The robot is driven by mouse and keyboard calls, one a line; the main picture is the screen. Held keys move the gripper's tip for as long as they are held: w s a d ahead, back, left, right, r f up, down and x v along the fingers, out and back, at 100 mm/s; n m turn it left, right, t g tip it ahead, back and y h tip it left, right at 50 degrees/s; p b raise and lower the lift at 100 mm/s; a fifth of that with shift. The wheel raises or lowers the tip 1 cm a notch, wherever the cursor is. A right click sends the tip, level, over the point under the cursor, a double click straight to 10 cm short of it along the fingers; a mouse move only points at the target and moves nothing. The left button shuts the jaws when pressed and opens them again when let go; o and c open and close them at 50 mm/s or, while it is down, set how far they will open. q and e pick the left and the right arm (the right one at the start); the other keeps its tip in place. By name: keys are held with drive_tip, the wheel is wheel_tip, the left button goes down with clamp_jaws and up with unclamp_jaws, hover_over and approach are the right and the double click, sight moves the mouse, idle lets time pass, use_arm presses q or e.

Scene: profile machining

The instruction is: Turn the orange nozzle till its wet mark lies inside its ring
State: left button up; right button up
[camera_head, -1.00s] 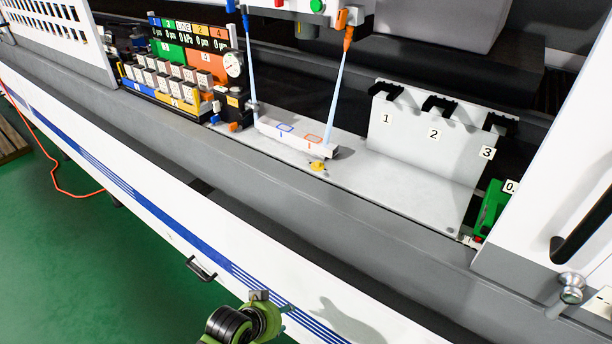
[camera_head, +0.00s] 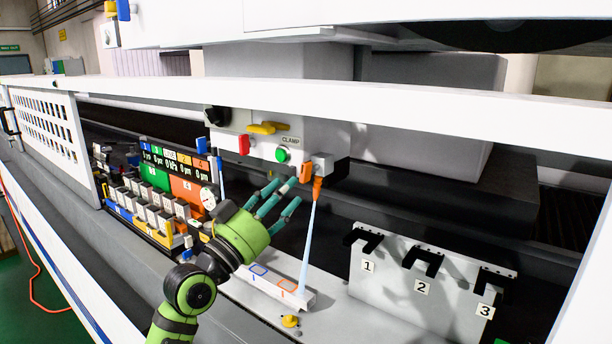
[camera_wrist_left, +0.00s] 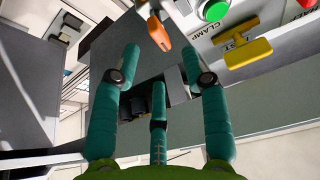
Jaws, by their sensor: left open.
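The orange nozzle (camera_head: 317,188) hangs under the head, below an orange block (camera_head: 306,172). Its pale stream (camera_head: 309,245) runs down to the white bar (camera_head: 312,304). The stream's foot is at the right side of the orange ring (camera_head: 287,286); the wet mark itself is too small to make out. My left gripper (camera_head: 284,193) is open and empty, its teal fingers raised just left of the nozzle and apart from it. In the left wrist view an orange part (camera_wrist_left: 159,34) shows beyond and between the fingertips. My right gripper is out of view.
A green button (camera_head: 282,155), a yellow lever (camera_head: 262,128) and a red part (camera_head: 244,145) sit close above the fingers. A blue ring (camera_head: 258,269) marks the bar's left part. A yellow piece (camera_head: 290,321) lies before the bar. A numbered rack (camera_head: 395,290) stands right.

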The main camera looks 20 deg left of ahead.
sight(304, 174)
use_arm(q)
drive_tip(key=shift+w+d+r+p, duration=0.25)
drive_tip(key=shift+w+r+p, duration=0.1)
drive_tip(key=shift+w+r, duration=0.15)
drive_tip(key=shift+w+d+r+p, duration=0.2)
drive_tip(key=shift+w+r+p, duration=0.15)
drive_tip(key=shift+w+r, duration=0.1)
drive_tip(key=shift+w+d+r+p, duration=0.1)
drive_tip(key=shift+w+d+p, duration=0.15)
drive_tip(key=shift+w, duration=0.25)
drive_tip(key=shift+w+d+p, duration=0.15)
drive_tip(key=shift+w+d, duration=0.1)
drive_tip(key=shift+w, duration=0.25)
drive_tip(key=shift+w+d, duration=0.1)
drive_tip(key=shift+w, duration=0.3)
clamp_jaws()
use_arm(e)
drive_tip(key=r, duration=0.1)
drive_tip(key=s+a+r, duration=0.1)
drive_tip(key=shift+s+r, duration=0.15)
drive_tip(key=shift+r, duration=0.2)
